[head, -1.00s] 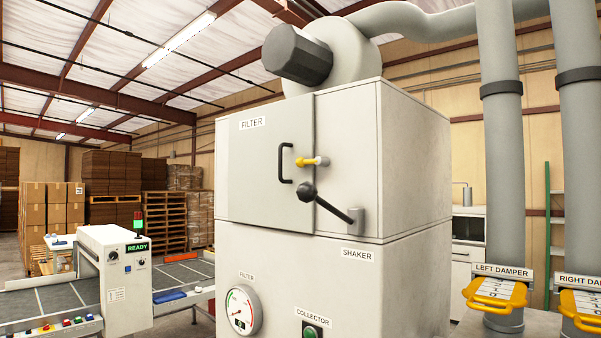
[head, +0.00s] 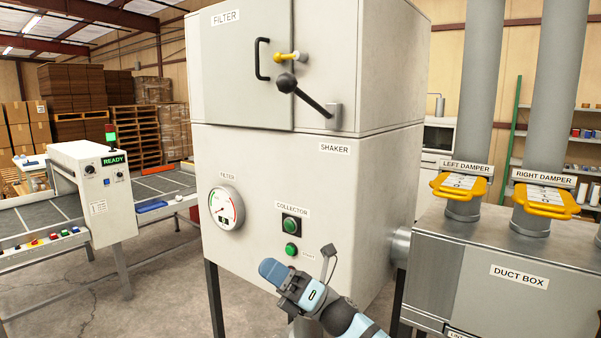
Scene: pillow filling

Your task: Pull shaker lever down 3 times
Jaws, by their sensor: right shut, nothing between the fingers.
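The shaker lever (head: 312,101) is a dark rod with a black ball knob, on a grey bracket at the upper right of the filter cabinet front (head: 250,158). It slants up and left from the bracket, above the SHAKER label (head: 335,148). My right gripper (head: 270,271) is at the bottom middle, shut and empty. It shows well below the lever, in front of the lower cabinet, apart from the knob. My left gripper is not in view.
A filter gauge (head: 226,207) and a green collector button (head: 291,226) are on the cabinet front. A yellow-handled door latch (head: 288,57) is just above the knob. A duct box (head: 500,285) with yellow damper handles stands right. A conveyor machine (head: 98,190) stands left.

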